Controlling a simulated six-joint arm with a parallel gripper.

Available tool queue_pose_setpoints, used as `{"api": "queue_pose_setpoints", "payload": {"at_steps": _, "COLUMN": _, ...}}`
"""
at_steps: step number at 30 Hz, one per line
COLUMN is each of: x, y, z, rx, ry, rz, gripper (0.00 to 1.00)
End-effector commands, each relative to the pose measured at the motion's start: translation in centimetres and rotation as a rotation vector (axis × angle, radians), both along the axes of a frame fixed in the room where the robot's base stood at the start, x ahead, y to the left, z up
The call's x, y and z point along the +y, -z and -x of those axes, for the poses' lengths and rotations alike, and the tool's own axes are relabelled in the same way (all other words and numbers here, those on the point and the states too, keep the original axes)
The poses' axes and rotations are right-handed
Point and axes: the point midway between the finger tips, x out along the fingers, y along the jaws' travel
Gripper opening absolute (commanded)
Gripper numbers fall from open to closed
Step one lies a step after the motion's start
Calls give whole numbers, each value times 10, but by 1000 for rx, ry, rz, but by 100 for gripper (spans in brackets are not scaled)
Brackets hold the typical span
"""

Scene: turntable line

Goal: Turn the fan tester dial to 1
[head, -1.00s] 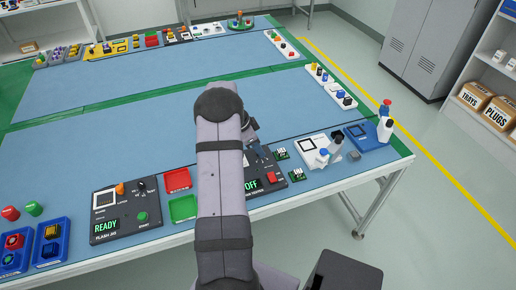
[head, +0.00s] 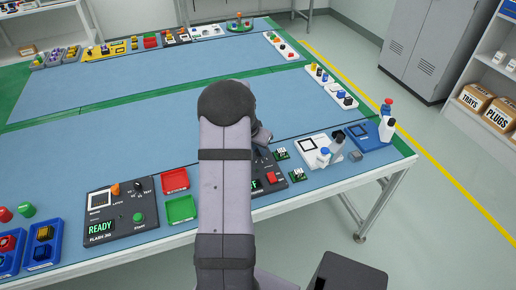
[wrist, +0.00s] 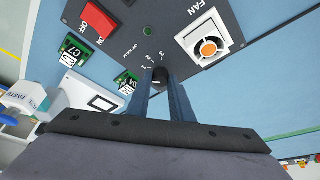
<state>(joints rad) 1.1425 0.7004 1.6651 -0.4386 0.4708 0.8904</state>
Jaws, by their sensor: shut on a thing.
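The fan tester (wrist: 185,12) is a dark panel in the wrist view. It has a small black dial (wrist: 160,75) with white numbers beside it, a white fan (wrist: 207,40) with an orange hub, and a red switch (wrist: 98,20). My gripper (wrist: 160,82) has its two fingers shut on the dial, one on each side. I cannot tell which number the dial points to. In the head view my arm hides most of the tester (head: 283,186); part of its display with green letters shows beside the arm.
Small green boards (wrist: 73,50) lie close beside the tester. A white device (wrist: 85,98) stands past them. In the head view, red (head: 174,180) and green (head: 181,209) trays and the flash jig (head: 122,225), reading READY, are left of my arm.

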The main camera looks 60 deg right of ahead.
Motion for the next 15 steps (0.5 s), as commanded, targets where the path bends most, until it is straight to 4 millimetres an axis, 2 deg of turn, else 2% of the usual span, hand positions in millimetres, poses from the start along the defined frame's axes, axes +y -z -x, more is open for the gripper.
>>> {"api": "queue_pose_setpoints", "payload": {"at_steps": 6, "x": 0, "y": -1, "z": 1, "rx": 0, "ry": -83, "rz": -1, "gripper": 0}}
{"api": "queue_pose_setpoints", "payload": {"at_steps": 15, "x": 0, "y": -1, "z": 1, "rx": 0, "ry": -117, "rz": 1, "gripper": 0}}
